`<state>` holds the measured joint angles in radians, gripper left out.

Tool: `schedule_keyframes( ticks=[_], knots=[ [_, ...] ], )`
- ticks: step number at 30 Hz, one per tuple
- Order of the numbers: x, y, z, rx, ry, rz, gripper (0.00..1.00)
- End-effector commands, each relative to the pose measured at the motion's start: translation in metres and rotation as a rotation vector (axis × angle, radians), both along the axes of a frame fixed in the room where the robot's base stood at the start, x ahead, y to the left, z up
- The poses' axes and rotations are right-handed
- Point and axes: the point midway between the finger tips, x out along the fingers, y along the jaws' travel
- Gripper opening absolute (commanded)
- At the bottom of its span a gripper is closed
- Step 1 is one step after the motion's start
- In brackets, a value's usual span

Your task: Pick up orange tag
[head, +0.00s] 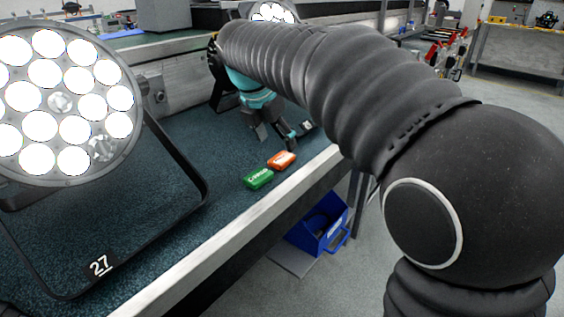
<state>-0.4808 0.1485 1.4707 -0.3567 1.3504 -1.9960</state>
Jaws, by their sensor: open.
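The orange tag (282,160) lies on the dark teal bench mat, near the bench's front edge. A green tag (258,178) lies just to its left and nearer the camera; the two are close together. My gripper (276,143) is open, with its fingers pointing down just behind the orange tag. The fingertips look close to the tag, but I cannot tell the exact gap or height. No tag is visible between the fingers. My arm crosses the view above and hides part of the bench behind.
A par can with lit lenses (62,100) stands at left on a black bracket (205,190) marked 27. Another lit par can (273,12) is behind my arm. A pale bench edge (235,228) runs in front. A blue bin (318,228) sits below.

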Motion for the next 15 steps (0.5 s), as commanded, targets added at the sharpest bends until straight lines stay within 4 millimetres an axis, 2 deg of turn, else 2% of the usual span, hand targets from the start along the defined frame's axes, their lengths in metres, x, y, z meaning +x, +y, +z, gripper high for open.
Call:
schedule_keyframes(
  ticks=[9, 15],
  knots=[
    [0.008, -0.006, -0.037, -0.001, 0.002, -0.002, 0.71],
    [0.012, -0.009, -0.05, 0.001, 0.001, -0.001, 0.71]
  ],
)
